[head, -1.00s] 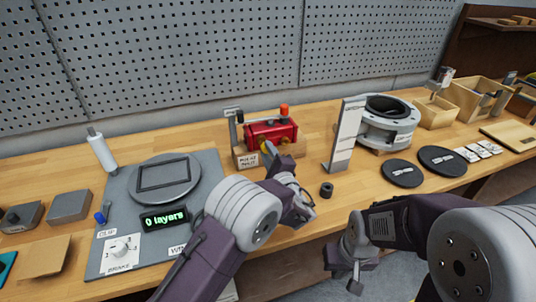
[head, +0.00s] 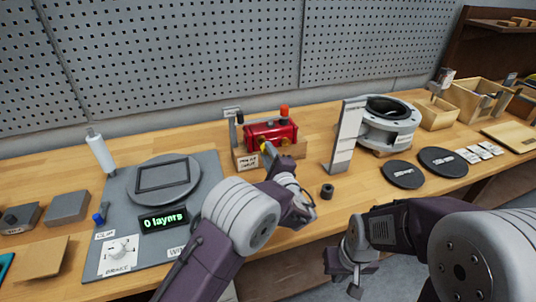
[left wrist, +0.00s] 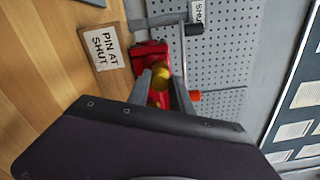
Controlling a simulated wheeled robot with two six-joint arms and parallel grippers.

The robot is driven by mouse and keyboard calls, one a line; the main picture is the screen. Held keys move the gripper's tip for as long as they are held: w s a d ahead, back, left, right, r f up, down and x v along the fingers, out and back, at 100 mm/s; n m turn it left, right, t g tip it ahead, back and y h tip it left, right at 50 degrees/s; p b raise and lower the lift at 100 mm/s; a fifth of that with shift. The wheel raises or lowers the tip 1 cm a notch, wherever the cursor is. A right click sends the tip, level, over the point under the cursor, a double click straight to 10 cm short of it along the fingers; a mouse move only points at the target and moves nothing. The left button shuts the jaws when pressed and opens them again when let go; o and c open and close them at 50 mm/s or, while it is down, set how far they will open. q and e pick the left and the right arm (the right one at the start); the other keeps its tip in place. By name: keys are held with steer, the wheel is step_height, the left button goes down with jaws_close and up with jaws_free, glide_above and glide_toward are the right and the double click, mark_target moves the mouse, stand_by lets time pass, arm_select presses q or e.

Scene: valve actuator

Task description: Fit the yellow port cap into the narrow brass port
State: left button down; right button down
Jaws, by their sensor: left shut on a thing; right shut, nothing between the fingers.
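The red valve actuator (head: 272,132) sits on a wooden block at the back of the bench. My left gripper (head: 267,150) is in front of it, shut on the yellow port cap (left wrist: 161,76). In the left wrist view the cap shows between my left fingers (left wrist: 162,84), in front of the red body (left wrist: 149,60). I cannot tell whether the cap touches a port. The narrow brass port cannot be made out clearly. My right gripper (head: 356,280) is shut and empty, low before the bench's front edge.
A "PIN AT SHUT" label (left wrist: 104,46) is beside the actuator. A white upright panel (head: 345,137) and a grey flanged ring (head: 388,125) stand to its right. A small dark ring (head: 327,191) lies near the front edge. A grey perforated board (head: 200,60) rises behind.

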arm_select(q)
steer(key=shift+b+x, duration=0.45)
steer(key=shift+x, duration=0.65)
steer(key=c, duration=1.1)
jaws_free()
steer(key=shift+o, duration=0.2)
steer(key=b+v, duration=0.1)
steer(key=v, duration=0.8)
